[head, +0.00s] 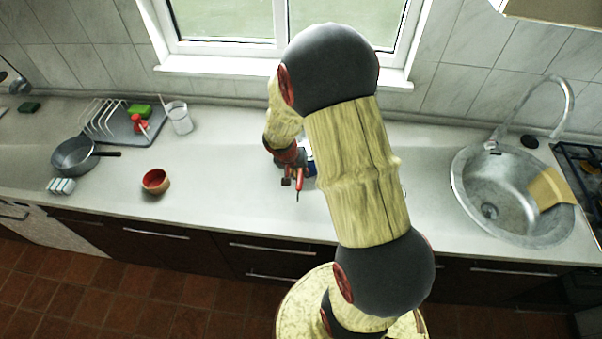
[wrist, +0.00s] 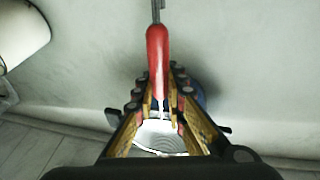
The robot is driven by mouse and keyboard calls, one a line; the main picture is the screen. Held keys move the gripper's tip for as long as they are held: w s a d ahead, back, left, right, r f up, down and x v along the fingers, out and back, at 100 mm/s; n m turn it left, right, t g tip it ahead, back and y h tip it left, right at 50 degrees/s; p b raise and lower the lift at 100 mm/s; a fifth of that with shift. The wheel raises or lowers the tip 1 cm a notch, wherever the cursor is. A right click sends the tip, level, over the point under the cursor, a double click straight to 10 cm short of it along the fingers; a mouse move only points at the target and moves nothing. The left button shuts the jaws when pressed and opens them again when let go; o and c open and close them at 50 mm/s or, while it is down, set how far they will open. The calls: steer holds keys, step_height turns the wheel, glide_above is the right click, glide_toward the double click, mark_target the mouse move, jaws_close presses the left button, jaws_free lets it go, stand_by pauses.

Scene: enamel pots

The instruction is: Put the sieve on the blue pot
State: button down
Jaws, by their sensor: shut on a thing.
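My gripper (head: 292,181) is over the middle of the counter, near the window side. It is shut on the sieve, close to where the red handle (wrist: 157,55) meets the metal wires. The handle points towards the counter's front edge. The sieve's round grey bowl (wrist: 162,138) shows between the fingers in the wrist view. A bit of the blue pot (wrist: 200,95) shows beside the fingers, and a blue patch (head: 311,168) shows between gripper and arm in the head view. Most of the pot is hidden; I cannot tell whether the sieve touches it.
A white rounded vessel (wrist: 20,35) stands at the wrist view's upper left. On the left of the counter are a red bowl (head: 155,181), a pan (head: 73,157), a dish rack (head: 105,118) and a white jar (head: 179,118). A sink (head: 480,190) is at right.

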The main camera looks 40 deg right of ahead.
steer(key=shift+f+b, duration=0.15)
steer(key=shift+b, duration=0.2)
steer(key=c, duration=1.8)
jaws_free()
steer(key=s+a+r+n+t+p, duration=0.1)
steer(key=s+a+r+n, duration=0.1)
steer(key=a+r, duration=0.65)
steer(key=s+a+r+n+t+p, duration=0.1)
steer(key=a+r, duration=0.2)
steer(key=r, duration=1.1)
steer(key=s+a+r+n+t+y, duration=0.1)
steer(key=s+a+r+n, duration=0.1)
steer(key=s+a+r, duration=0.1)
steer(key=s+a+r+n+t+y, duration=0.1)
steer(key=s+a+r+n, duration=0.1)
steer(key=s+a+r, duration=0.2)
steer(key=s+a+r+n+t+y, duration=0.1)
steer(key=s+a+r+n+y, duration=0.1)
steer(key=s+a, duration=0.3)
steer(key=shift+a+r+n, duration=0.3)
steer(key=shift+a+r, duration=0.25)
steer(key=shift+r, duration=0.25)
steer(key=shift+f, duration=0.1)
